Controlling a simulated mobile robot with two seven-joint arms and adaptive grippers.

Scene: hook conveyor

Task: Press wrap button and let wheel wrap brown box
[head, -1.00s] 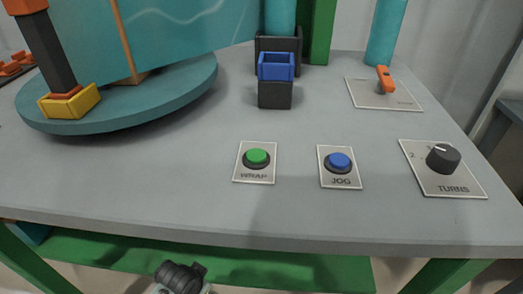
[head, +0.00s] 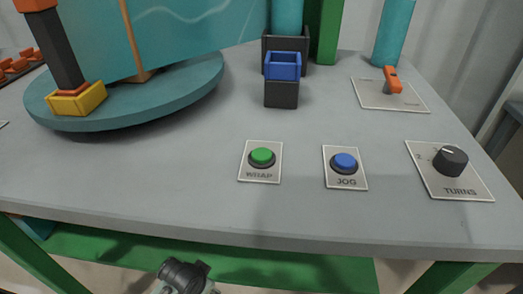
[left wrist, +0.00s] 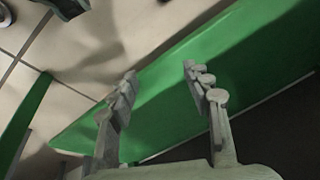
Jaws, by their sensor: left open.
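The green WRAP button (head: 262,157) sits on a pale plate near the table's front edge, with nothing touching it. The teal round wheel (head: 190,98) is at the upper left. On it stand a large teal panel (head: 190,35) and a thin brown upright piece (head: 133,40). I cannot make out a whole brown box; the top is cut off. My left gripper (left wrist: 160,85) is open and empty in the left wrist view, with a green beam and floor tiles beyond its fingers. A dark part of my arm shows at the bottom of the head view. My right gripper is not in view.
Right of WRAP are the blue JOG button (head: 344,162), the TURNS knob (head: 450,160) and an orange-handled lever (head: 392,82). A dark post with a blue collar (head: 283,68) stands behind. A yellow-based dark post (head: 75,103) is on the wheel. The grey table front (head: 120,185) is clear.

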